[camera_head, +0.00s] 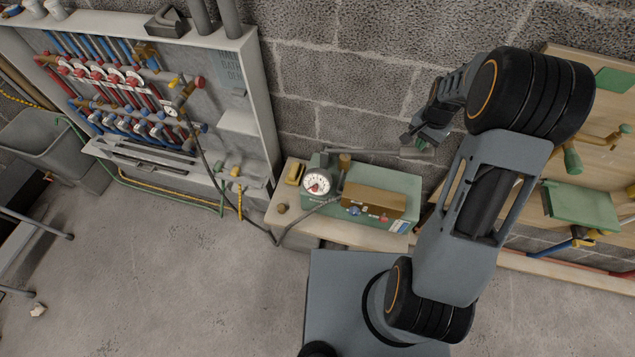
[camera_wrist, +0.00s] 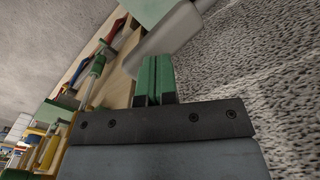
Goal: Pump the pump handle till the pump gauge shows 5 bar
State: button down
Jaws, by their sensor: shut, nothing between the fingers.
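The pump is a green box (camera_head: 411,187) with a brass-coloured tank (camera_head: 373,201), on a low wooden bench against the wall. Its round white pump gauge (camera_head: 317,182) has some red on the dial; the needle reading is too small to tell. The pump handle (camera_head: 415,153) is a grey lever lying roughly level above the box, its thicker grip end at the right. My gripper (camera_head: 406,138) is shut and empty, close above the grip end. In the wrist view, the green fingers (camera_wrist: 155,68) are together beside the pale grey handle grip (camera_wrist: 160,42); I cannot tell whether they touch.
A manifold cabinet (camera_head: 262,110) with red and blue valves stands at the left. A dark hose (camera_head: 229,200) runs from it to the pump. A wooden tool board (camera_head: 590,105) is at the right. A block wall (camera_head: 340,85) is close behind.

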aim_at(415, 157)
jog(key=shift+f+b, duration=2.25)
jog(key=shift+f, duration=1.25)
jog(key=shift+r+p, duration=2.8)
jog(key=shift+r, duration=1.2)
jog(key=shift+f, duration=0.2)
